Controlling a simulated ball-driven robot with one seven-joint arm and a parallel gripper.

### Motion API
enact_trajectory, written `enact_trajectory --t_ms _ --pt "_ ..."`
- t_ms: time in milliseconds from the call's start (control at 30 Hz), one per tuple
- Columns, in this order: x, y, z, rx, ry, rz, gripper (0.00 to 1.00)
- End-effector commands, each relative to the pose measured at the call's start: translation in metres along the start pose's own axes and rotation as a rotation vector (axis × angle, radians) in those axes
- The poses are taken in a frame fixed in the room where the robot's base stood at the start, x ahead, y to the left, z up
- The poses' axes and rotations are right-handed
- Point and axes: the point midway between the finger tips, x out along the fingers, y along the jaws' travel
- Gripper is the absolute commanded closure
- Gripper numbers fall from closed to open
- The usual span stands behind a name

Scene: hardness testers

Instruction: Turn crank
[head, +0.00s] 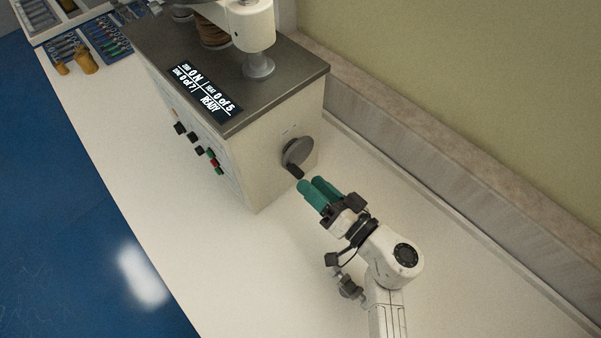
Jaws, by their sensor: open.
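The crank (298,151) is a grey disc with a short black handle (294,171) on the right side face of the hardness tester (250,140). The handle sits at the lower left of the disc. My gripper (311,184) has two green fingers and is open. Its fingertips are just to the right of and slightly below the black handle in the picture. They look close to it, but I cannot tell whether they touch. Nothing shows between the fingers. The tester's display (205,92) reads "READY", "0 N" and "0 of 5".
The tester stands on a white bench (145,160) with a raised ledge (440,170) along the wall. Coloured buttons (196,148) are on its front. Blue trays (103,38) and small brass pieces (85,62) lie at the upper left. The bench in front is clear.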

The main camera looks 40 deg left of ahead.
Motion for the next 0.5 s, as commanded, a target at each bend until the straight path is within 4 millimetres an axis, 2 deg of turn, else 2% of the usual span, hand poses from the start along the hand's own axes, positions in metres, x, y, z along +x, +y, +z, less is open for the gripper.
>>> enact_trajectory --t_ms 200,500 --pt "0.027 0.000 0.002 -0.003 -0.003 -0.002 0.52" --pt "0.046 0.000 0.000 -0.001 0.000 0.000 0.52"
